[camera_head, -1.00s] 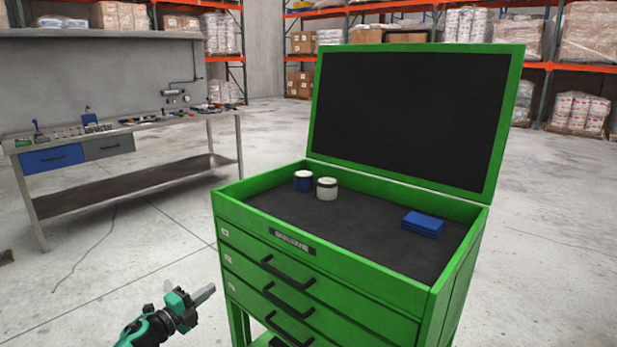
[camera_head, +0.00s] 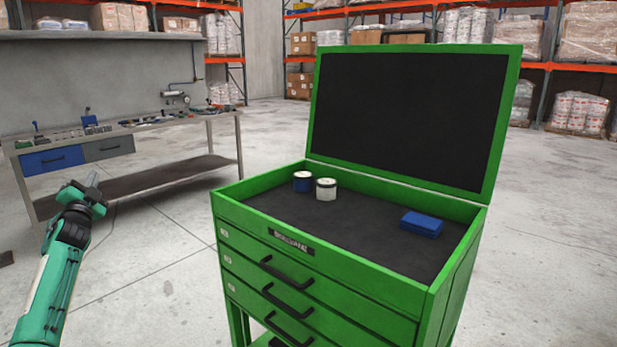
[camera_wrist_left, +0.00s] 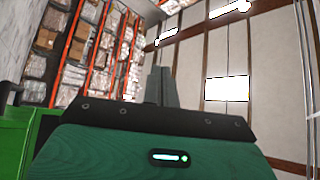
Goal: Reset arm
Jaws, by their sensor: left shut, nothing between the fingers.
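My left gripper (camera_head: 92,181) is raised at the left of the head view, in front of the workbench and apart from the green cabinet. Its fingers point up and are shut with nothing between them. In the left wrist view the closed fingers (camera_wrist_left: 160,86) point toward the racks and ceiling. My right gripper is in neither view.
The green tool cabinet (camera_head: 320,262) stands at centre with its lid (camera_head: 410,115) up. A workbench (camera_head: 160,178) stands behind left. Floor between them is open.

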